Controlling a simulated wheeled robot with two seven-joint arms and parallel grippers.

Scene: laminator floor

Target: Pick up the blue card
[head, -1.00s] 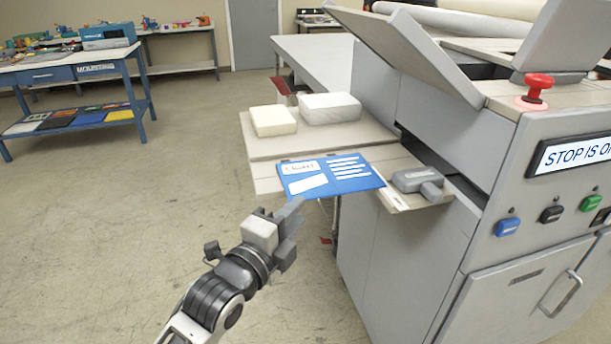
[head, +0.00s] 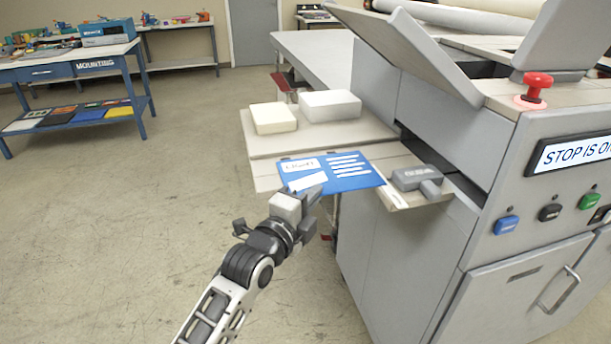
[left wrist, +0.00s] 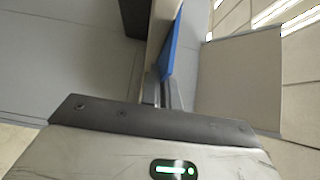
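The blue card (head: 345,176), with white labels and lines, lies flat on the lower grey shelf of the machine, its front edge over the shelf's front. My left gripper (head: 312,205) is at the card's near left edge, one finger over the card's top in the head view. In the left wrist view the card (left wrist: 172,45) shows nearly edge-on, its near end between the fingertips (left wrist: 162,92). The fingers look parted, and I see no firm grip on the card. My right gripper is in neither view.
A grey handheld tool (head: 416,179) lies right of the card on the shelf. A cream block (head: 273,118) and a white block (head: 330,106) sit on the upper shelf (head: 370,130) behind. The machine body (head: 400,240) stands right; open floor lies left.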

